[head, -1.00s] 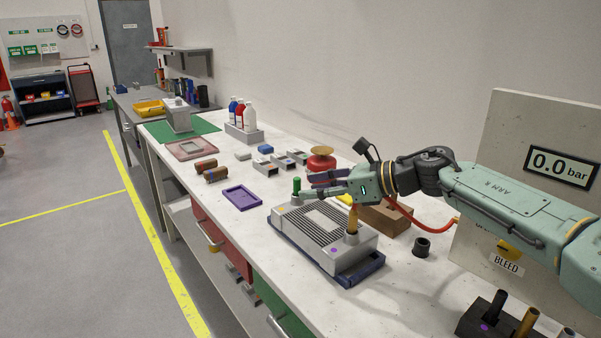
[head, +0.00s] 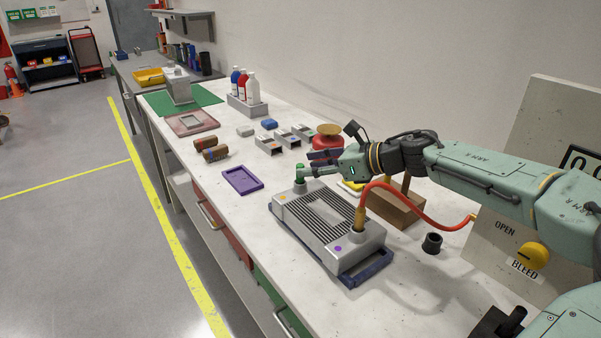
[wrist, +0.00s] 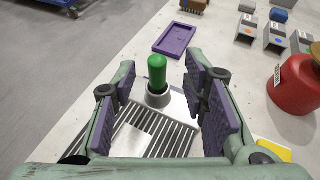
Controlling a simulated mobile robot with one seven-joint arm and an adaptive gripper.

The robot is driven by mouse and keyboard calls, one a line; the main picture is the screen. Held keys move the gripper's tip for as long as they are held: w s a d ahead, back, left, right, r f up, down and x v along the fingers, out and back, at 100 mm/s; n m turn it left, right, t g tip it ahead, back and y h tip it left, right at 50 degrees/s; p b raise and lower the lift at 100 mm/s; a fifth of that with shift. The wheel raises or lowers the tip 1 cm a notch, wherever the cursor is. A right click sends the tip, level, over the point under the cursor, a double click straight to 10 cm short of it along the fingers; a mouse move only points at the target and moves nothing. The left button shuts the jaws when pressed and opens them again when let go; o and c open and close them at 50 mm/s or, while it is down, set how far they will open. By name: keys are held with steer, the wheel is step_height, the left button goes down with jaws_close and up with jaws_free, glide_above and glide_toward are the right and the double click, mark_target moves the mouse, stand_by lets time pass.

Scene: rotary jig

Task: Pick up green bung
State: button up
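The green bung (head: 299,172) stands upright in a round grey port at the far left corner of a silver ribbed jig (head: 318,222). In the wrist view the green bung (wrist: 157,72) shows ahead of and between the two purple-padded fingers of my gripper (wrist: 160,100). The fingers are wide apart and nothing is between their pads. In the head view my gripper (head: 316,164) reaches in from the right, close to the bung; its far finger and the bung overlap there, so contact cannot be told from that view.
A brass fitting with a red hose (head: 428,210) stands at the jig's near right corner. A purple tray (head: 243,180), a red canister (head: 327,138), a wooden block (head: 396,208) and a black ring (head: 432,243) are nearby.

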mark_target(300, 164)
steer(key=x, duration=0.1)
steer(key=p+x, duration=0.1)
steer(key=shift+a, duration=0.5)
steer(key=shift+w+a+f, duration=0.25)
steer(key=shift+a+f, duration=0.05)
steer(key=shift+c, duration=0.6)
jaws_close()
